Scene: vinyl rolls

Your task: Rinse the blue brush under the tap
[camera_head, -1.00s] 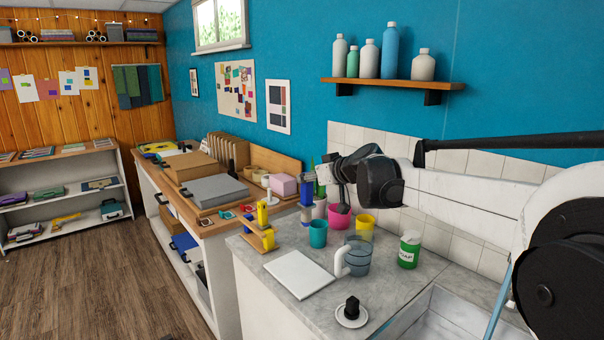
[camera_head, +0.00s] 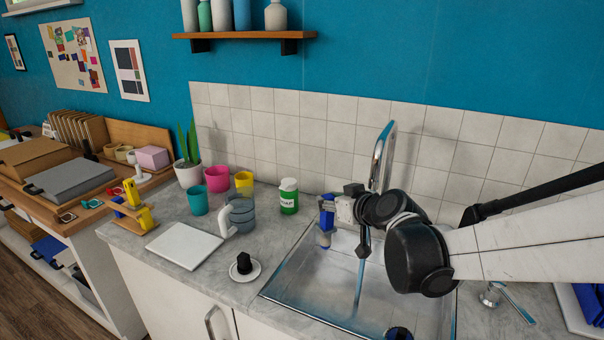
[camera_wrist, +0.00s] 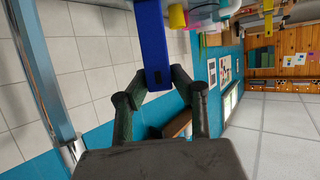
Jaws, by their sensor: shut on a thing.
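The blue brush (camera_head: 325,231) hangs roughly upright over the back left part of the sink (camera_head: 310,285). My gripper (camera_head: 328,206) is shut on it. In the wrist view the two dark fingers of my gripper (camera_wrist: 165,84) close on the end of the blue brush (camera_wrist: 152,40); its far end is cut off by the frame. The curved chrome tap (camera_head: 383,145) stands behind the sink, to the right of the brush and apart from it. My arm hides its lower part. A thin bluish line shows in the sink below; I cannot tell whether it is water or a reflection.
A green soap jar (camera_head: 288,199) stands left of the sink. A glass jug (camera_head: 241,215), cups, a white board (camera_head: 184,246) and a black knob on a saucer (camera_head: 245,268) stand on the counter. A wooden shelf (camera_head: 245,34) with bottles hangs above.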

